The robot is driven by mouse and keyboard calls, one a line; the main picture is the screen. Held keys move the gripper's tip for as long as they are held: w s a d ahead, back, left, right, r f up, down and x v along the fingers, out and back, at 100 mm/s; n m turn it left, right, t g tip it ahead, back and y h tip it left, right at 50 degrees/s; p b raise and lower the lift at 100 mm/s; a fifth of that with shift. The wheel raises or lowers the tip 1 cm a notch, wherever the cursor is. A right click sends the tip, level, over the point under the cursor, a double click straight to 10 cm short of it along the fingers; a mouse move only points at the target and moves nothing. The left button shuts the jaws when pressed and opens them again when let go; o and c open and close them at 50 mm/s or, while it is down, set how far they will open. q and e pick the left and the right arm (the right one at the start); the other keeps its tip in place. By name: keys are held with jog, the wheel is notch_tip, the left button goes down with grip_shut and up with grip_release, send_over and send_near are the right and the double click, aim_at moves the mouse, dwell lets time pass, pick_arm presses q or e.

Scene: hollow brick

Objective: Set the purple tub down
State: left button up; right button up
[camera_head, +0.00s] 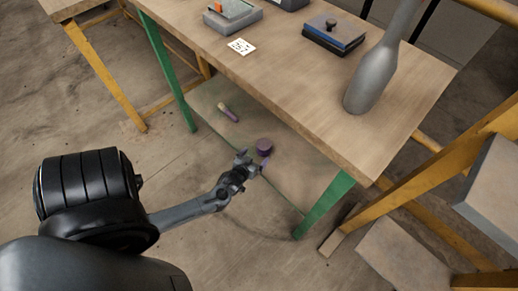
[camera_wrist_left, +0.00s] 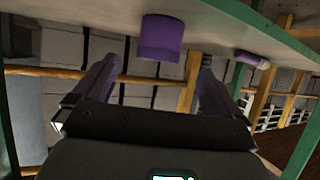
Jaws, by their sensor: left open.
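The purple tub (camera_head: 264,146) is a short dark-purple cylinder on the low shelf under the workbench, near the shelf's front edge. It also shows in the left wrist view (camera_wrist_left: 162,38), where the picture looks upside down and the tub meets the shelf board. My left gripper (camera_head: 250,163) is in front of the tub at the shelf edge. Its two fingers are spread apart in the left wrist view (camera_wrist_left: 157,68), with nothing between them. The tub lies beyond the fingertips and appears clear of them. My right gripper is not in view.
A purple-ended item with a pale handle (camera_head: 228,112) lies farther along the low shelf (camera_head: 212,95). The green bench leg (camera_head: 324,204) stands right of the gripper. On the bench top (camera_head: 290,75) are a grey bottle-shaped object (camera_head: 374,78), a blue-black box (camera_head: 334,36) and a white card (camera_head: 241,46).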

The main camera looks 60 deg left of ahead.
pick_arm(q)
jog(key=s+d+r+m+g+h, duration=0.1)
jog(key=d+r+m+g+h, duration=0.15)
jog(key=d+r, duration=0.4)
jog(key=d+r+m+g+h, duration=0.1)
jog(key=d+r+m+h, duration=0.15)
jog(key=d, duration=0.75)
jog(key=s+d+r+m+g+h, duration=0.2)
jog(key=s+d+r+m+g, duration=0.1)
jog(key=s+d+r, duration=0.5)
notch_tip(320, 180, up, 3)
jog(key=shift+s+f+m+p, duration=0.15)
jog(key=shift+s+m+p, duration=0.2)
jog(key=shift+m, duration=0.05)
jog(key=shift+g, duration=0.25)
notch_tip(320, 180, up, 60)
jog(key=p, duration=6)
